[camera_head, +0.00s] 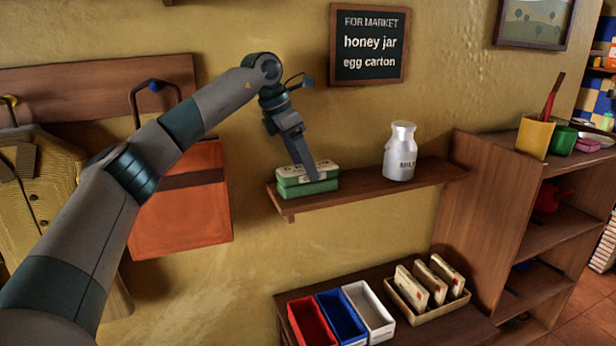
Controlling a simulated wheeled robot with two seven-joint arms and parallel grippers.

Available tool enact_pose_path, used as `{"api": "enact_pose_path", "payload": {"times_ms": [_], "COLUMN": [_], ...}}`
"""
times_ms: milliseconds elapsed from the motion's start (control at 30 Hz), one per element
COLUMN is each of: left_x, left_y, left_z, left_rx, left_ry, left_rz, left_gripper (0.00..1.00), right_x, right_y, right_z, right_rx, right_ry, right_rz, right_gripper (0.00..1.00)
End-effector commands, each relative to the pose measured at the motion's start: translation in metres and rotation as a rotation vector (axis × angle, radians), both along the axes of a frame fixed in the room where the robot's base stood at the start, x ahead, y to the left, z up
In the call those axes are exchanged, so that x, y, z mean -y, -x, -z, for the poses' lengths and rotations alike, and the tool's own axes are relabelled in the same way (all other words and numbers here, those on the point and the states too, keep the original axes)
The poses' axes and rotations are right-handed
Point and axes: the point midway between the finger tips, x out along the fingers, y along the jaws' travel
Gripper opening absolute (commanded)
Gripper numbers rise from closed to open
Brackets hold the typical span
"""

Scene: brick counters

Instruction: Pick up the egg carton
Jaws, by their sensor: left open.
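The egg carton (325,187) is a green box with a pale, lettered lid. It sits at the left end of the wooden wall shelf (430,181). My left gripper (306,172) reaches down from above, with its fingers at the carton's lid and partly in front of it. It is open. I cannot tell whether the fingers touch the carton. The carton rests on the shelf. My right gripper is not in view.
A silver milk can (399,155) stands on the same shelf, to the right of the carton. A chalkboard (369,45) listing honey jar and egg carton hangs above. Below are red (312,322), blue (342,318) and white (368,312) bins. A wooden cabinet (480,190) stands right.

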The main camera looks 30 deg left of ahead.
Motion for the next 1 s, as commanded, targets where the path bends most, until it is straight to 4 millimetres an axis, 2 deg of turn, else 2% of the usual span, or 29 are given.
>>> {"api": "enact_pose_path", "payload": {"times_ms": [100, 333, 833, 867, 1000], "left_x": [0.002, 0.007, 0.008, 0.008, 0.008], "left_y": [-0.005, -0.013, -0.014, -0.014, -0.014], "left_z": [0.008, 0.032, 0.035, 0.035, 0.035], "left_rx": [-0.004, -0.002, 0.000, 0.000, 0.000], "left_ry": [0.000, -0.001, 0.000, 0.000, 0.000], "left_rz": [0.000, 0.000, 0.000, 0.000, 0.000], "left_gripper": [0.69, 0.69, 0.69, 0.66, 0.33], "right_x": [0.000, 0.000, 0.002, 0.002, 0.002], "right_y": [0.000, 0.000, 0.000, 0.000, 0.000], "right_z": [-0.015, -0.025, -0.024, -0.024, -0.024], "right_rx": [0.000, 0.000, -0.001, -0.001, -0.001], "right_ry": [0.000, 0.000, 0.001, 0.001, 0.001], "right_rz": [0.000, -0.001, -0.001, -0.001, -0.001], "right_gripper": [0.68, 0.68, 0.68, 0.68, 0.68]}}
